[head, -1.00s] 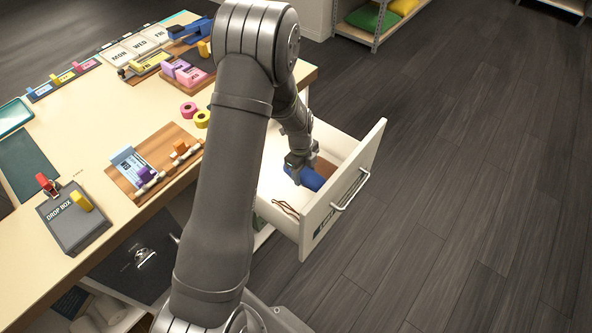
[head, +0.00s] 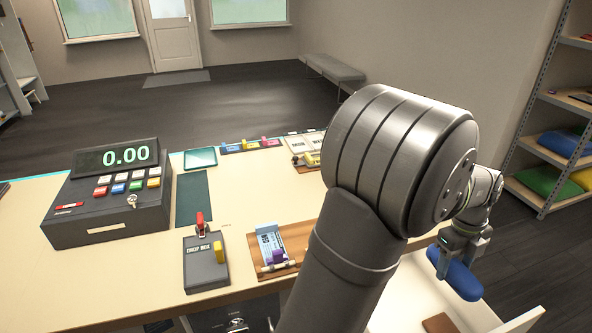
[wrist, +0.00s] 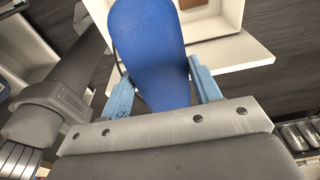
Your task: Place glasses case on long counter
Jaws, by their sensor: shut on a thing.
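The glasses case (head: 462,280) is blue and rounded. My gripper (head: 458,247) is shut on it and holds it in the air at the right of the head view, above the open drawer (head: 408,305). In the wrist view the case (wrist: 150,40) sits between the two fingers of my gripper (wrist: 160,90), sticking out past them. The long counter (head: 120,280) is cream coloured and runs across the left and middle of the head view. My arm hides part of its right side.
A cash register (head: 110,195), a drop box (head: 206,262), a wooden board with a card (head: 285,245), a dark mat (head: 193,198) and a teal tray (head: 200,158) stand on the counter. Bare counter shows at the front left. A shelf (head: 545,140) stands at far right.

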